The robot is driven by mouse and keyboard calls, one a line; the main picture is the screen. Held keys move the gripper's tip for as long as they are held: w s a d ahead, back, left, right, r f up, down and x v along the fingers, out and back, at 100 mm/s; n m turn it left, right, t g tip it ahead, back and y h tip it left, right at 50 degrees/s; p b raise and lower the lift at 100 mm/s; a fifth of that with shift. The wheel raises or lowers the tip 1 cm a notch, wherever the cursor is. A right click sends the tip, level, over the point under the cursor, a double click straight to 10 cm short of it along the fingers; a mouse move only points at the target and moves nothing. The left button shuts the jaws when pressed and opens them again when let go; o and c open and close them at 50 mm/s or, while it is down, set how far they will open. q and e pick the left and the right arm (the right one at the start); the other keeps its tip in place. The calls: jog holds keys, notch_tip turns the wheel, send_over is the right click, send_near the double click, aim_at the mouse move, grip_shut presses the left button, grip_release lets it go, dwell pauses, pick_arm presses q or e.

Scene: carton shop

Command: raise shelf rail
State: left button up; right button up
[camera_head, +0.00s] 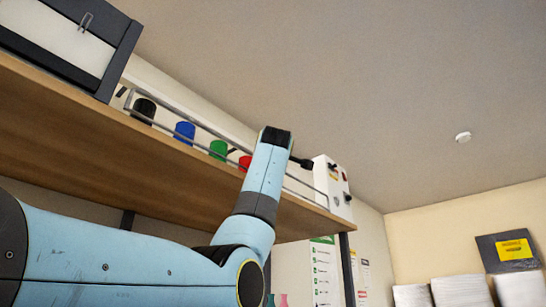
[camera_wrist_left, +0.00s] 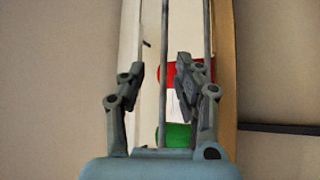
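A thin grey shelf rail (camera_head: 205,128) runs along the front of a high wooden shelf (camera_head: 165,180). My left arm reaches up from the left to it. My left gripper (camera_head: 304,163) shows small and dark at the shelf's far end, beside a white box. In the left wrist view the left gripper (camera_wrist_left: 160,88) is open, with its two fingers apart. One bar of the rail (camera_wrist_left: 164,60) passes between the fingers, and a second bar (camera_wrist_left: 207,30) runs by the right finger. I cannot tell whether a finger touches either bar. My right gripper is not in view.
Black (camera_head: 145,108), blue (camera_head: 184,131), green (camera_head: 219,149) and red (camera_head: 245,162) containers stand behind the rail. A white control box (camera_head: 333,190) stands at the shelf's right end. A dark-framed case (camera_head: 65,40) sits at left. Paper stacks (camera_head: 460,291) are low right.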

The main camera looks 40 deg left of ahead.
pick_arm(q)
jog(key=v, duration=1)
jog(key=shift+s, duration=0.25)
jog(key=shift+d+f, duration=0.1)
jog(key=shift+d, duration=0.05)
